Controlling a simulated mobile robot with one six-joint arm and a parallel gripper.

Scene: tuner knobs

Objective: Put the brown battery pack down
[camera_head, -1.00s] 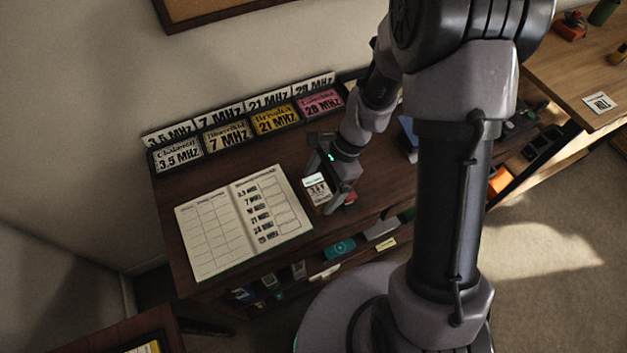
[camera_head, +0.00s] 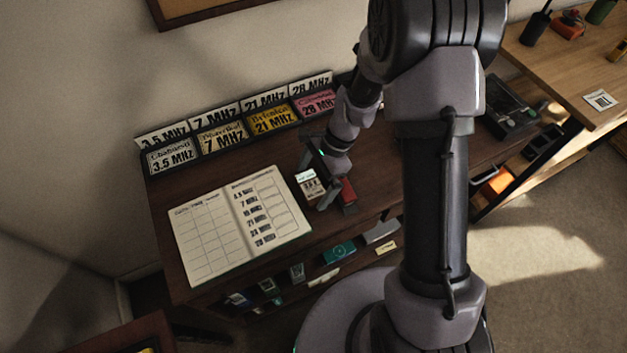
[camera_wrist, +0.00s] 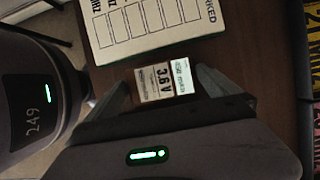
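The battery pack (camera_head: 309,186) shows as a small box with a tan printed face and a pale label at one end. It is at the desk's front part, just right of the open logbook.
The open logbook (camera_head: 240,228) lies close on the left. A red block-like thing (camera_head: 348,189) is just right of the gripper. Frequency plates (camera_head: 222,139) stand in a rack at the back. Small boxes (camera_head: 339,252) sit on the shelf below the front edge (camera_head: 345,229).

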